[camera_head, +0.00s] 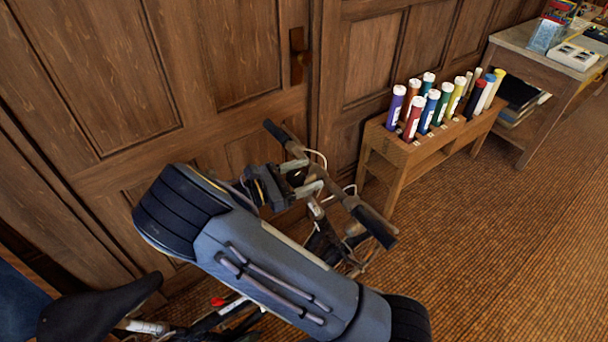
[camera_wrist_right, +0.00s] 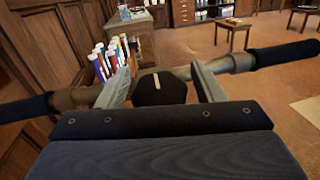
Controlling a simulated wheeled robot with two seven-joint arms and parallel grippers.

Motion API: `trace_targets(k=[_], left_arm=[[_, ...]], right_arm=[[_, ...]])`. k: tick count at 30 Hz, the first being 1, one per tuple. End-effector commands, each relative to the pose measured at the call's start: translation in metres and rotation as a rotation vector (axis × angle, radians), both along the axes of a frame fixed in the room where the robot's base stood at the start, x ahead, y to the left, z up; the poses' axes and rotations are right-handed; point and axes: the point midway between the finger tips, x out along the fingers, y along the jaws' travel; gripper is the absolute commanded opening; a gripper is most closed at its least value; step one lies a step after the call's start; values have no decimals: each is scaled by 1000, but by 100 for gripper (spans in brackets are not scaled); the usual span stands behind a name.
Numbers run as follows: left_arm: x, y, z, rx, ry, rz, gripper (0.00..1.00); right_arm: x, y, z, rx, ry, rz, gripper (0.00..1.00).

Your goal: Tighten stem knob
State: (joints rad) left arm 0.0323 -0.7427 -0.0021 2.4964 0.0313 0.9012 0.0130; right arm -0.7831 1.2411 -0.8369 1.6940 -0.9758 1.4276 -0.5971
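The stem knob (camera_wrist_right: 160,88) is a dark, many-sided cap with a pale stripe, at the middle of the handlebar in the right wrist view. My right gripper (camera_head: 308,174) is open at the handlebar in the head view. In the right wrist view its two grey fingers stand on either side of the knob, with a visible gap on each side. I cannot tell how deep the fingers reach around it. In the head view the knob is not clear between the fingers. The handlebar has dark grips, one (camera_head: 372,224) toward the lower right. My left gripper is out of view.
The bicycle with its black saddle (camera_head: 95,310) stands beside the wood-panelled wall (camera_head: 90,70). A wooden rack (camera_head: 400,152) of coloured tubes stands behind it, near a table (camera_head: 525,50) with books. Open brown floor (camera_head: 520,240) lies to the right.

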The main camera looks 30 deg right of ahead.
Motion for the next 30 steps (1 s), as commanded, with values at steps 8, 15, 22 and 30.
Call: trace_targets(k=[8, 15, 22, 30], left_arm=[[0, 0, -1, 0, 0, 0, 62], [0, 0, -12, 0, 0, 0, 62], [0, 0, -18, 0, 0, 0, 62], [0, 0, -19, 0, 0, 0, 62]], right_arm=[[0, 3, -1, 1, 1, 2, 61], [4, 38, -3, 2, -2, 5, 61], [7, 71, -2, 1, 0, 4, 61], [6, 78, -1, 0, 1, 0, 61]])
